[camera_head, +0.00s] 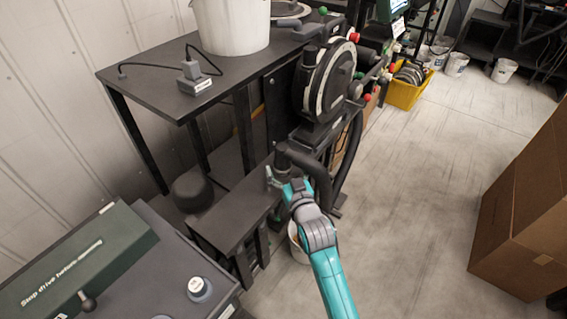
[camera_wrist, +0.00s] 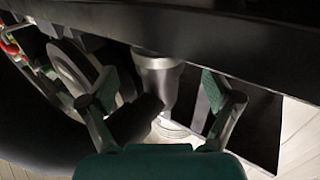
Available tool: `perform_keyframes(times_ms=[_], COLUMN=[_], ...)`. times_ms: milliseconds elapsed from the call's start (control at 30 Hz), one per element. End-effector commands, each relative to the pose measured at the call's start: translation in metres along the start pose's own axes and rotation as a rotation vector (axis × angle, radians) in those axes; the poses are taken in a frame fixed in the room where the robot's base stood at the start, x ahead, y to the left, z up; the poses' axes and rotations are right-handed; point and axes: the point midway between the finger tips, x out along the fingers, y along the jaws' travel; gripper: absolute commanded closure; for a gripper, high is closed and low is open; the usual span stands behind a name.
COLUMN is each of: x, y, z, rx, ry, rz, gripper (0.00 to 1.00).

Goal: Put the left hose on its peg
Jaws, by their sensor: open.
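A thick black hose (camera_head: 318,172) bends below the seed meter's large round disc housing (camera_head: 327,82) in the head view. Another black hose (camera_head: 352,150) curves down to its right. My gripper (camera_head: 274,177) is beside the left hose's upper bend, above the low black bench. In the wrist view my gripper (camera_wrist: 158,82) is open, with its fingers apart. A short black cylinder (camera_wrist: 137,119), perhaps a hose end or peg, lies near the left finger. A grey tapered spout (camera_wrist: 158,78) shows between the fingers. I cannot tell which part is the peg.
The low black bench (camera_head: 232,215) lies under and left of my gripper. A white bucket (camera_head: 296,243) stands on the floor beside my arm. A dark table (camera_head: 150,80) is behind, and a cardboard box (camera_head: 525,215) stands right. The floor between is clear.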

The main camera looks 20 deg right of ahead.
Motion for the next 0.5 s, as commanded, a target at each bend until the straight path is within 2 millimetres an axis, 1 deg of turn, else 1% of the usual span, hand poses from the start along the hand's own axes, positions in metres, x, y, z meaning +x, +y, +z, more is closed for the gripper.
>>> perform_keyframes(times_ms=[33, 300, 500], x=[-0.010, -0.059, -0.086], y=[0.000, 0.000, 0.000], z=[0.001, 0.001, 0.001], rx=[0.000, 0.000, 0.000], ry=[-0.001, -0.002, -0.001], rz=[0.000, 0.000, 0.000], gripper=[0.11, 0.11, 0.11])
